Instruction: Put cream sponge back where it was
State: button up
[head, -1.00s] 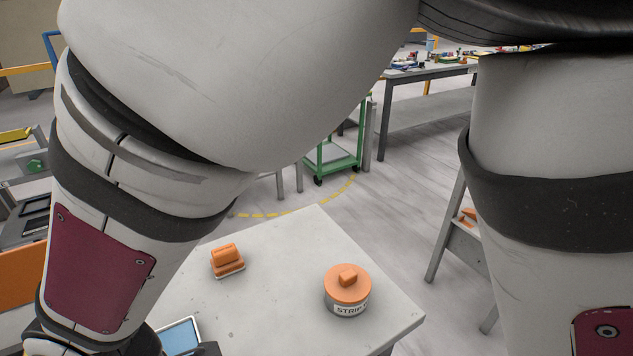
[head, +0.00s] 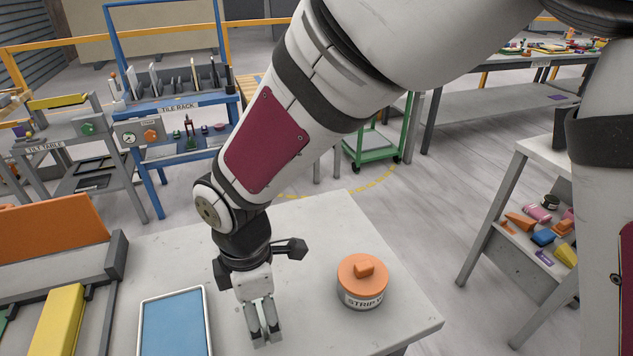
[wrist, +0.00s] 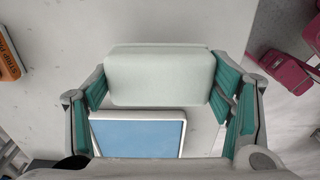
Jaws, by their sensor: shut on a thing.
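My gripper (head: 262,335) points down over the grey stone slab (head: 305,235), between the blue tray and the orange-lidded tin in the head view. In the wrist view my gripper (wrist: 160,90) is shut on a pale, off-white block, the cream sponge (wrist: 160,75), held between its teal finger pads. The sponge cannot be made out clearly in the head view. I cannot tell whether it touches the slab.
A white-rimmed blue tray (head: 172,325) lies left of my gripper. A tin (head: 362,283) with an orange lid and "STRIP" label stands to the right. A yellow block (head: 58,320) and an orange panel (head: 50,235) are at far left. Bare slab lies around the tin.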

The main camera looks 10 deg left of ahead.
jog(key=shift+w+d+f, duration=0.1)
jog(key=shift+w, duration=0.5)
notch_tip(320, 180, down, 4)
jog(key=b, duration=0.3)
jog(key=shift+r, duration=0.3)
jog(key=o, duration=1.2)
jog(key=shift+f, duration=0.2)
